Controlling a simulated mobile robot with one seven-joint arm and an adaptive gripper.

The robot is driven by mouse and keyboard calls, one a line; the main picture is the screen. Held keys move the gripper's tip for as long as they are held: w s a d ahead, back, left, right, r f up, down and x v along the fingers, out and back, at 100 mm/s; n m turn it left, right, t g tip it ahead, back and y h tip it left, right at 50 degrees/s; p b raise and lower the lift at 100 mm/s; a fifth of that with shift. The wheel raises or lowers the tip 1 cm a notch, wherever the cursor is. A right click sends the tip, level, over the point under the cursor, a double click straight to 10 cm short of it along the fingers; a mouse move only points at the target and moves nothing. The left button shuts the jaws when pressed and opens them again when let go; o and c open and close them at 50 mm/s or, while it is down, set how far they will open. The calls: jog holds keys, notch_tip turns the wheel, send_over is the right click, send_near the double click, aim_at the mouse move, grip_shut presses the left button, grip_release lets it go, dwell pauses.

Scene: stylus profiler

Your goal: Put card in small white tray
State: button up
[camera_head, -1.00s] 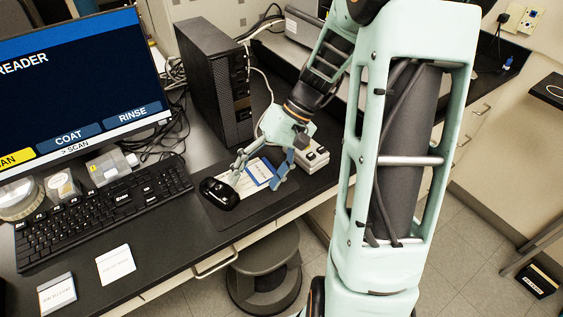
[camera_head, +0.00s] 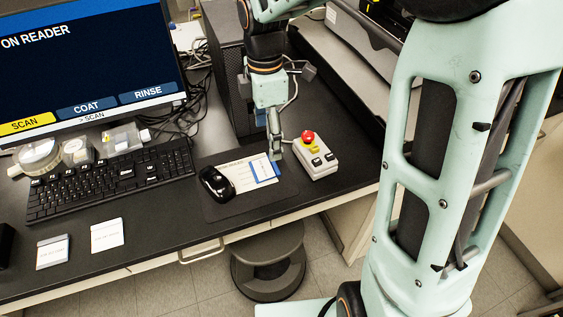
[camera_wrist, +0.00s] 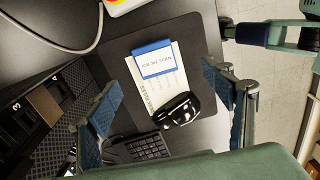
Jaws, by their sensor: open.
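A white card with a blue band and a printed label (camera_head: 264,168) lies on a paper sheet (camera_head: 240,178) on the dark mouse pad. In the wrist view the card (camera_wrist: 152,48) lies flat, between and below the two fingers. My gripper (camera_head: 275,152) is open and empty above the card's right end; the wrist view shows its fingers (camera_wrist: 168,78) spread apart. A small white square piece (camera_head: 107,235) with a label lies at the desk's front left; I cannot tell whether it is a tray. No other clear small white tray shows.
A black mouse (camera_head: 215,184) covers part of the sheet's left end. A control box with a red button (camera_head: 316,158) stands close right of the pad. The keyboard (camera_head: 112,180) and monitor (camera_head: 90,65) are left. Another small labelled piece (camera_head: 52,251) lies front left. A computer tower (camera_head: 226,75) stands behind.

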send_over(268, 167)
jog(key=shift+n, duration=0.3)
jog(key=f, duration=0.5)
jog(key=shift+s+f, duration=0.3)
jog(key=f, duration=0.5)
jog(key=shift+w, duration=0.3)
jog(key=shift+c, duration=0.2)
jog(key=c, duration=1)
jog(key=shift+r+p, duration=0.15)
jog(key=shift+p, duration=0.2)
